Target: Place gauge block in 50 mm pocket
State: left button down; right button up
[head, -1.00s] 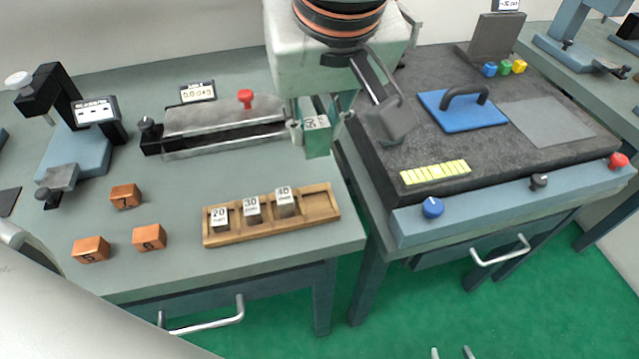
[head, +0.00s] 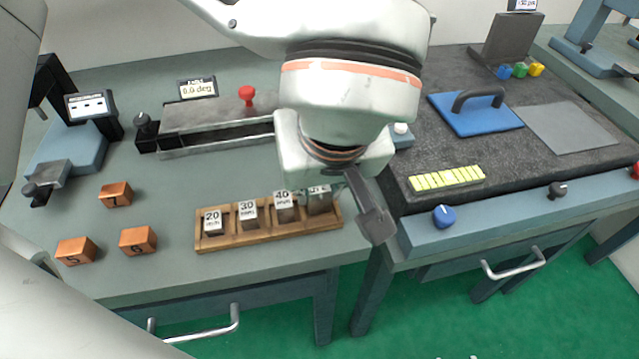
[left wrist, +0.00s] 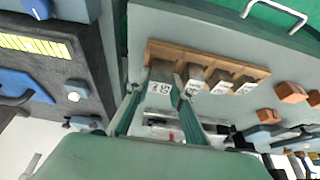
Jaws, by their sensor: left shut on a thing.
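The gauge block (head: 319,201) is a grey metal block with a white label on top. It is upright at the rightmost pocket of the wooden rack (head: 225,243); I cannot tell whether it rests on the pocket floor. My left gripper (head: 326,188) is shut on it, mostly hidden behind its own wrist in the head view. In the left wrist view the block (left wrist: 160,88) shows between the two green-grey fingers, at the rack's end (left wrist: 152,50). The 20, 30 and 40 blocks stand in the other pockets. My right gripper is not in view.
Three copper-coloured numbered cubes (head: 138,240) lie left of the rack. A sine-bar-like fixture with a red knob (head: 247,95) stands behind. The dark plate with the yellow strip (head: 447,178) and a blue knob (head: 444,216) is to the right.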

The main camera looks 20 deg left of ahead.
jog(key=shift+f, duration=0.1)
pick_arm(q)
jog(key=c, duration=2)
grip_release()
jog(key=shift+f, duration=0.1)
jog(key=shift+c, duration=0.2)
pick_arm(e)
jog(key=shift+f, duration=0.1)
pick_arm(q)
jog(key=shift+r, duration=0.2)
jog(key=p+v, duration=0.2)
jog(key=v, duration=1)
jog(key=shift+p, duration=0.4)
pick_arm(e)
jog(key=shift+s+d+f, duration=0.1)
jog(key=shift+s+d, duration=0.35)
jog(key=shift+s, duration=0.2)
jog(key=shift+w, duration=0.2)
